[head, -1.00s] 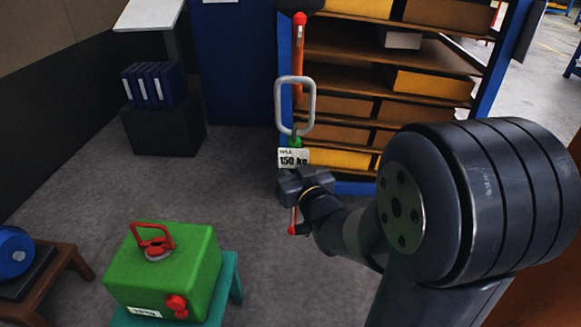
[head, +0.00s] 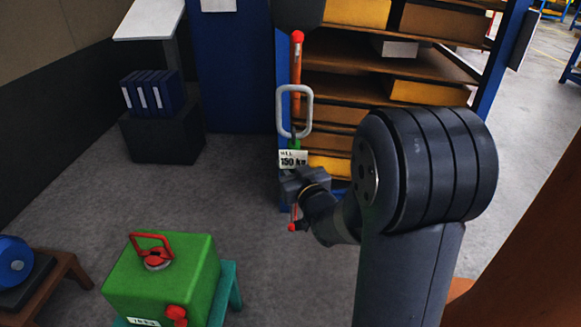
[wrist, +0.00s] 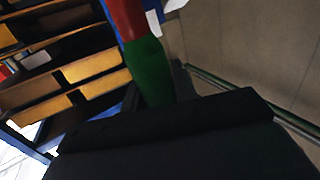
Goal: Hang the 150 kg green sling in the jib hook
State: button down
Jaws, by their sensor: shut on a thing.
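My gripper (head: 291,178) is shut on the sling, just below its white tag reading 150 kg (head: 293,159). The sling's grey oblong ring (head: 280,110) stands upright above the tag, with a short green part (head: 295,143) between them. A small red tip (head: 292,227) shows below the gripper. An orange-red bar with a red ball top (head: 297,65) hangs under a dark body (head: 298,14); its lower end overlaps the ring in the picture. I cannot tell whether they touch, or see the hook's shape. In the wrist view a green piece (wrist: 150,72) stands above the dark gripper.
A green block with a red handle (head: 165,280) sits on a teal stand at the lower left. A blue round weight (head: 14,262) lies on a brown stand beside it. A shelf rack with boxes (head: 430,90) stands behind the sling. Grey floor (head: 100,210) is clear in the middle.

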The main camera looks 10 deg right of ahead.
jog(key=shift+w+d+f+b, duration=0.25)
jog(key=shift+w+f+b, duration=0.4)
jog(key=shift+f+b, duration=0.4)
jog(key=shift+w+d+f+b, duration=0.2)
jog(key=shift+w+f+b, duration=0.45)
jog(key=shift+f+b, duration=0.4)
jog(key=c, duration=1.1)
grip_release()
jog(key=shift+o, duration=0.2)
jog(key=shift+s+f, duration=0.1)
jog(key=shift+f, duration=0.05)
jog(key=s+d+b, duration=0.1)
jog(key=s+b, duration=0.1)
jog(key=s, duration=0.8)
jog(key=shift+s+d+b, duration=0.3)
jog(key=shift+b, duration=0.05)
jog(key=shift+w, duration=0.15)
